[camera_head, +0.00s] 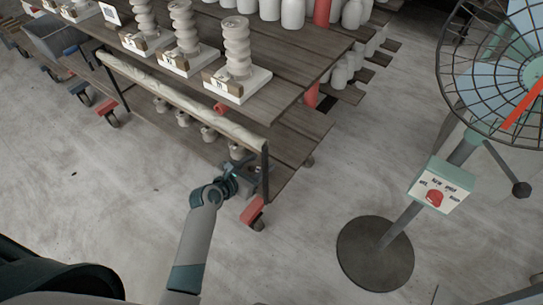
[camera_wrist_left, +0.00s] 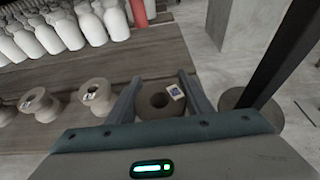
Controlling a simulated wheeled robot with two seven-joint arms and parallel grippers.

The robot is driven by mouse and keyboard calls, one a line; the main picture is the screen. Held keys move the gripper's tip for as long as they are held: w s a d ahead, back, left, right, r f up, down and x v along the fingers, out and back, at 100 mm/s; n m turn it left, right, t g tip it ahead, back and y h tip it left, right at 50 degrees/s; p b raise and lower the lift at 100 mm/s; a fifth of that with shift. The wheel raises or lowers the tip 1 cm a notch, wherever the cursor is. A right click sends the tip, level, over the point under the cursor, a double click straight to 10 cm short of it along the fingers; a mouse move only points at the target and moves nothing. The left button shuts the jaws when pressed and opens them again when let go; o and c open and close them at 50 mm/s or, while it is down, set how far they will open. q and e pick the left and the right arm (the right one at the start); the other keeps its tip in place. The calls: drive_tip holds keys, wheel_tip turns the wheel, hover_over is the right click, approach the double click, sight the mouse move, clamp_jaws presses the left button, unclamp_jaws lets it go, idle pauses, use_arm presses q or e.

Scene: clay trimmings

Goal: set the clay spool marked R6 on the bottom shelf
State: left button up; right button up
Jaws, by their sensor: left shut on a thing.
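My left gripper (camera_head: 245,168) reaches in at the front right end of the wooden cart, below the front rail. In the left wrist view its two fingers (camera_wrist_left: 158,98) are shut on a clay spool (camera_wrist_left: 148,104), one on each side. This spool has a dark centre hole and a small white and blue tag, whose mark I cannot read. It is over or on the bottom shelf (camera_head: 289,148); I cannot tell if it touches the boards. Two more spools, the near one (camera_wrist_left: 95,92) and the far one (camera_wrist_left: 38,105), stand left of it. My right gripper is out of view.
The pale front rail (camera_head: 180,100) and its dark end post (camera_head: 265,172) are close to my left arm. White bottles (camera_wrist_left: 60,35) stand farther back on the bottom shelf. The top deck (camera_head: 285,70) carries stacked clay columns (camera_head: 237,50). A fan on a round base (camera_head: 360,262) stands right.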

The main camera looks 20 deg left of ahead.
use_arm(q)
drive_tip(key=w, duration=0.2)
drive_tip(key=w+d, duration=0.1)
drive_tip(key=w, duration=0.1)
drive_tip(key=w+d, duration=0.1)
drive_tip(key=w, duration=0.1)
drive_tip(key=shift+w+d, duration=0.25)
drive_tip(key=shift+w, duration=0.2)
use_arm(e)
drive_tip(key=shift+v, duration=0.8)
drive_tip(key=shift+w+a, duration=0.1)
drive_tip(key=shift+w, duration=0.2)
use_arm(q)
drive_tip(key=shift+f+b, duration=0.4)
drive_tip(key=shift+f, duration=0.6)
drive_tip(key=shift+f+b, duration=0.35)
drive_tip(key=shift+f, duration=0.35)
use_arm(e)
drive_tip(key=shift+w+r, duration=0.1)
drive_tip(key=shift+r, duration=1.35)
use_arm(q)
drive_tip(key=shift+f, duration=0.1)
